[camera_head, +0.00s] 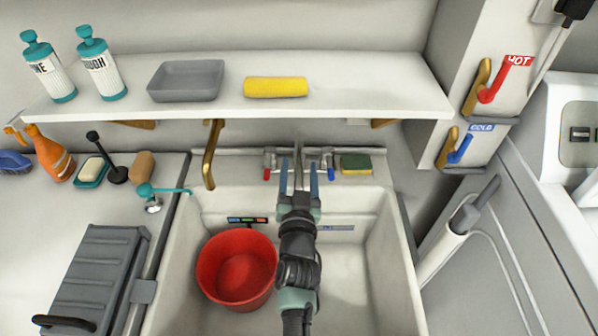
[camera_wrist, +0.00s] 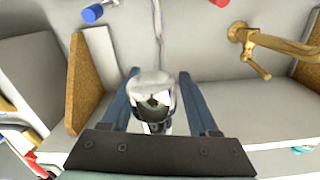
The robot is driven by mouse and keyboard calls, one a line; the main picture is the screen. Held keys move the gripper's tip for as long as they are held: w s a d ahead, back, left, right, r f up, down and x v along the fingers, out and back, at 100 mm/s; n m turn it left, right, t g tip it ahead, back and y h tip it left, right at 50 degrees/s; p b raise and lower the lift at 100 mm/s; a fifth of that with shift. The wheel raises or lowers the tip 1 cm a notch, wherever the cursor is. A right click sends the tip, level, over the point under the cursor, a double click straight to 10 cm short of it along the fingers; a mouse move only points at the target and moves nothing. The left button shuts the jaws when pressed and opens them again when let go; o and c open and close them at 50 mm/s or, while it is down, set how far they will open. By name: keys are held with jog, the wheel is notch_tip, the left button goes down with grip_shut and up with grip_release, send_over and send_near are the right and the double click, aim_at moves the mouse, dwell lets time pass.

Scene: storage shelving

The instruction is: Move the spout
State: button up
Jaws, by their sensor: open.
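The chrome spout (camera_head: 298,160) is at the back wall of the sink, between a red-tipped tap handle (camera_head: 268,172) and a blue-tipped one (camera_head: 330,170). In the wrist view the spout's rounded end (camera_wrist: 151,92) sits between my two blue fingers, closer to the left one. I see a gap on the right; contact on the left I cannot tell. My gripper (camera_head: 299,168) is open around the spout, reaching in over the sink. It also shows in the wrist view (camera_wrist: 158,75). The arm and fingers hide part of the spout in the head view.
A white shelf (camera_head: 350,90) overhangs the back of the sink. A brass hook-like pipe (camera_head: 210,155) hangs left of my gripper. A red bucket (camera_head: 237,268) stands in the sink's left side. A sponge (camera_head: 356,163) lies right of the taps. The sink's right side is clear.

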grip_shut()
dwell(0.3)
dwell(1.1)
